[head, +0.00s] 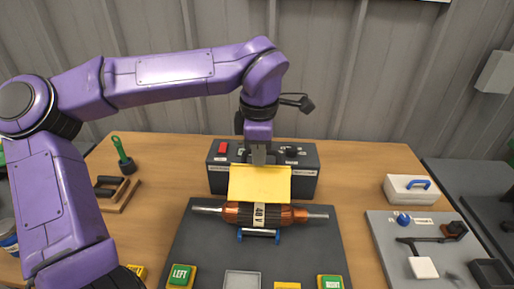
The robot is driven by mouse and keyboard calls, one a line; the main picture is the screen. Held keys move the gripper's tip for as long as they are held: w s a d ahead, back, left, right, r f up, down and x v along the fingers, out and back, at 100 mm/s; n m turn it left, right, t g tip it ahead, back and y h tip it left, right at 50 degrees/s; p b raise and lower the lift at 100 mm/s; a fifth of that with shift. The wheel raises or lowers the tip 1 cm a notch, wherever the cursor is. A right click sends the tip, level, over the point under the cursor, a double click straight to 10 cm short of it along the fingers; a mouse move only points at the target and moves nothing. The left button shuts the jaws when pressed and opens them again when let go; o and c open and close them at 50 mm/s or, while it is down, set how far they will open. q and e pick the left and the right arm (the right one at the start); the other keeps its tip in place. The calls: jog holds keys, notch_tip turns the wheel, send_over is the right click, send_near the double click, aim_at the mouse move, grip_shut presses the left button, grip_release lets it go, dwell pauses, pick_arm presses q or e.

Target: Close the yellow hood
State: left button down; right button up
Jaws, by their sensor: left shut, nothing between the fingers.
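The yellow hood (260,183) stands raised and tilted behind the copper rotor (285,214), in front of the dark control box (217,178). My left gripper (259,158) is shut and empty, pointing down at the hood's top edge. I cannot tell whether it touches the hood. My left arm reaches over from the left. My right gripper is not in view.
A green-handled brush (123,157) stands left. A white case (409,188) and a grey tool board (385,240) are right.

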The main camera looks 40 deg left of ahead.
pick_arm(q)
jog(key=shift+d+f, duration=0.15)
jog(key=shift+d, duration=0.05)
jog(key=shift+s+d+f+b, duration=0.3)
jog(key=shift+s+f+b, duration=0.05)
jog(key=shift+s, duration=0.05)
jog(key=shift+s+d+f, duration=0.15)
jog(key=shift+s+d, duration=0.05)
jog(key=shift+s, duration=0.1)
jog(key=shift+s+d, duration=0.1)
jog(key=shift+s, duration=0.05)
jog(key=c, duration=1.8)
grip_release()
jog(key=o, duration=0.9)
jog(key=shift+r, duration=0.2)
jog(key=r+p, duration=0.6)
jog(key=shift+s+d, duration=0.15)
jog(key=shift+s, duration=0.15)
